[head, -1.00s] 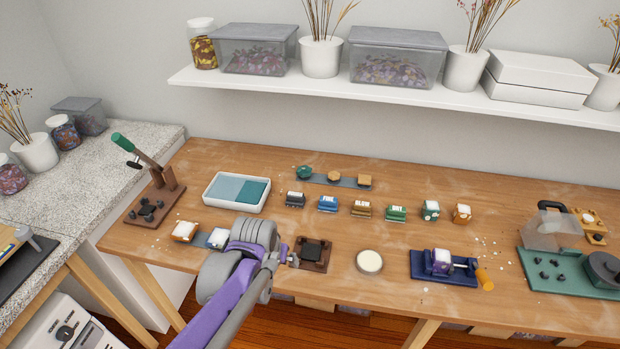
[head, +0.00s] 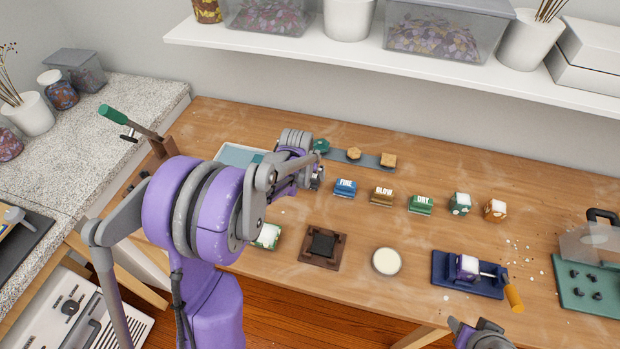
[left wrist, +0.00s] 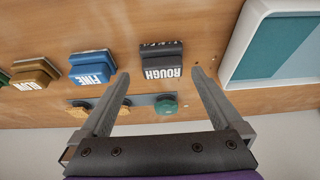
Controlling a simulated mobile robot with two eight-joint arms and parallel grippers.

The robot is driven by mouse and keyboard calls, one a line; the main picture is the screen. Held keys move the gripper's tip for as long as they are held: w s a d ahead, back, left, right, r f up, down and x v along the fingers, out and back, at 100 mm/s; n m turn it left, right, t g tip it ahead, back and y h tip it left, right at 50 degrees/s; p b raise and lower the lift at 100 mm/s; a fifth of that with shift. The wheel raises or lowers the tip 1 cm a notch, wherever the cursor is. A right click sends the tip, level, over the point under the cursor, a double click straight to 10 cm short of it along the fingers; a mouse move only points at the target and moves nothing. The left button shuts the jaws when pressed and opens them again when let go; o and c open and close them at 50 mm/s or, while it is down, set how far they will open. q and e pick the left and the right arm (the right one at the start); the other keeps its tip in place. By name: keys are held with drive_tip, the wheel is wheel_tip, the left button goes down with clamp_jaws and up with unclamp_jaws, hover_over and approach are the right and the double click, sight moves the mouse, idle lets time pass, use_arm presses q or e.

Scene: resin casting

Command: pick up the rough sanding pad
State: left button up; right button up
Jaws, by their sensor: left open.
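The rough sanding pad is a dark grey block with a white ROUGH label; in the left wrist view the rough pad (left wrist: 162,62) lies on the wooden table just beyond my fingertips, roughly centred between them. My left gripper (left wrist: 160,78) is open and empty, its two grey fingers apart. In the head view my left gripper (head: 318,178) is over the left end of the pad row, and my arm hides the rough pad. A dark part of my right arm (head: 482,336) shows at the bottom edge; its jaws cannot be made out.
The blue FINE pad (left wrist: 92,67) and brown GLOW pad (left wrist: 35,73) stand left of the rough pad in the wrist view. A white tray (left wrist: 238,60) is close on the right. A strip (head: 370,159) with knobs lies behind the row. A brown fixture (head: 322,248) stands in front.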

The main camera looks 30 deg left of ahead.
sight(309, 175)
use_arm(q)
drive_tip(key=x, duration=0.6)
drive_tip(key=shift+w+a+f, duration=0.1)
drive_tip(key=shift+w+a, duration=0.15)
drive_tip(key=shift+w, duration=0.25)
drive_tip(key=shift+s, duration=0.1)
drive_tip(key=c, duration=1.2)
